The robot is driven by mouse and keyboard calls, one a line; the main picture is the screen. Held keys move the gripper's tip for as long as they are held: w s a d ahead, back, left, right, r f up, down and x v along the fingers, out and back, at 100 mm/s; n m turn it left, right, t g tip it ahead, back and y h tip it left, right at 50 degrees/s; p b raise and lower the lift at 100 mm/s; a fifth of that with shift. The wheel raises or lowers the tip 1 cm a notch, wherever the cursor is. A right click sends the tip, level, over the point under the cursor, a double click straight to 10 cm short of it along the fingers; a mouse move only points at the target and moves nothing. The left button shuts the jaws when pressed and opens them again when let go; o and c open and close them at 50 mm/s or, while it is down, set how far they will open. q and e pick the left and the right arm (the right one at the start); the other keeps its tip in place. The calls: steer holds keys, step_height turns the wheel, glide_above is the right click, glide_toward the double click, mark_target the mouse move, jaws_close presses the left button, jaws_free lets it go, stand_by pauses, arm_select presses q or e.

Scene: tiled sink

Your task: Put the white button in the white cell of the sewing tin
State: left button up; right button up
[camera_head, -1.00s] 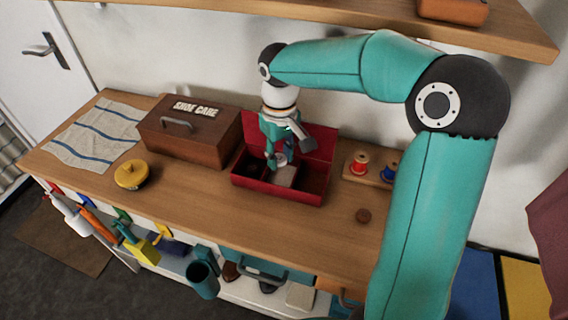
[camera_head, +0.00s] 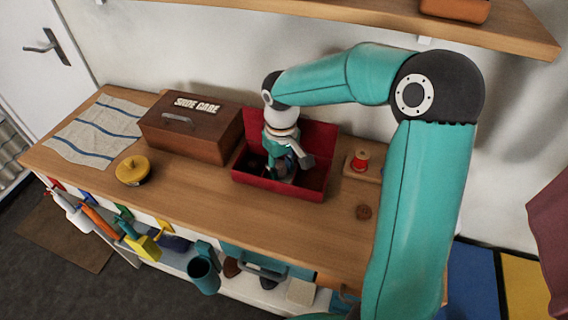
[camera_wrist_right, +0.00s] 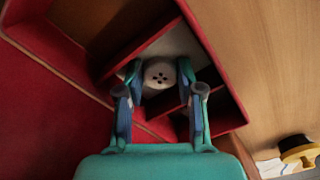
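The white button (camera_wrist_right: 159,75), round with dark holes, sits between the fingertips of my right gripper (camera_wrist_right: 160,72) in the right wrist view. The fingertips appear to touch its two sides. My right gripper (camera_head: 284,168) points down into the red sewing tin (camera_head: 280,187), whose lid stands open at the back. The white cell (camera_wrist_right: 178,42) shows as a pale floor around and beyond the button, between red dividers. Whether the button rests on that floor I cannot tell. In the head view the gripper hides the button and most of the cell. My left gripper is not in view.
A brown shoe-care box (camera_head: 190,128) stands close left of the tin. A spool stand with a red spool (camera_head: 360,161) is to the right, partly behind my arm. The front middle is clear.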

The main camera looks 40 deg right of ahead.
mark_target(282, 170)
steer(key=shift+r, duration=0.1)
steer(key=shift+r, duration=0.25)
step_height(282, 170, up, 7)
steer(key=shift+r, duration=0.15)
stand_by(0.3)
steer(key=shift+s, duration=0.1)
stand_by(0.4)
